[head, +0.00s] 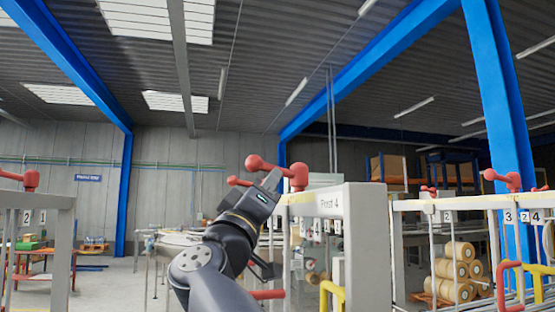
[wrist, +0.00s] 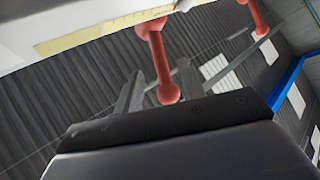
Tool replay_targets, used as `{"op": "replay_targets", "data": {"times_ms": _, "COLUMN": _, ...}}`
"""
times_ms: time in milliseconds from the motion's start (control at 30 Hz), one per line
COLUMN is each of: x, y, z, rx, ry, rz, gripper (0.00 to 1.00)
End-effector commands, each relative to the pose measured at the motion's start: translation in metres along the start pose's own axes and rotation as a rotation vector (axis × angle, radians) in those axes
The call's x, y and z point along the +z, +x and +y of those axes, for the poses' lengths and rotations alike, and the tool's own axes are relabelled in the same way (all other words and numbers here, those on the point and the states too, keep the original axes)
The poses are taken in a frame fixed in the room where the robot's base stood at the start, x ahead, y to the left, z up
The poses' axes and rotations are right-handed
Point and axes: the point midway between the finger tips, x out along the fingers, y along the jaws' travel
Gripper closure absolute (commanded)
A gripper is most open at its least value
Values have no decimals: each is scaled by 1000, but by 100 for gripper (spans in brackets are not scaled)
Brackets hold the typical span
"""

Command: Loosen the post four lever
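In the wrist view the fingers of my gripper (wrist: 158,78) stand apart. A red lever (wrist: 159,58) hangs between them in the picture, its ball end near the gripper body. The fingers do not visibly clamp it; whether they touch it is unclear.
A second red lever (head: 238,182) lies just left, lower. Another red lever (wrist: 262,18) shows in the wrist view. More red levers sit on the left frame (head: 45,203) and right rail (head: 455,203). A yellow tube (head: 332,293) and red handle (head: 510,270) stand low in front.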

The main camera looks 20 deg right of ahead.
Motion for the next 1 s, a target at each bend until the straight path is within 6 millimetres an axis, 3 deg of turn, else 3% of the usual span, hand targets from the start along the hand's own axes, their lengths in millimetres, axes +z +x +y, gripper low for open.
{"op": "replay_targets", "data": {"times_ms": 33, "x": -3, "y": 14, "z": 4, "rx": 3, "ry": -3, "rz": -3, "gripper": 62}}
{"op": "replay_targets", "data": {"times_ms": 200, "x": -3, "y": 42, "z": 4, "rx": 2, "ry": -2, "rz": -1, "gripper": 62}}
{"op": "replay_targets", "data": {"times_ms": 400, "x": -2, "y": 62, "z": 2, "rx": 1, "ry": 0, "rz": 0, "gripper": 62}}
{"op": "replay_targets", "data": {"times_ms": 833, "x": 0, "y": 67, "z": 0, "rx": 0, "ry": 1, "rz": 2, "gripper": 63}}
{"op": "replay_targets", "data": {"times_ms": 1000, "x": 0, "y": 67, "z": 1, "rx": 0, "ry": 1, "rz": 2, "gripper": 77}}
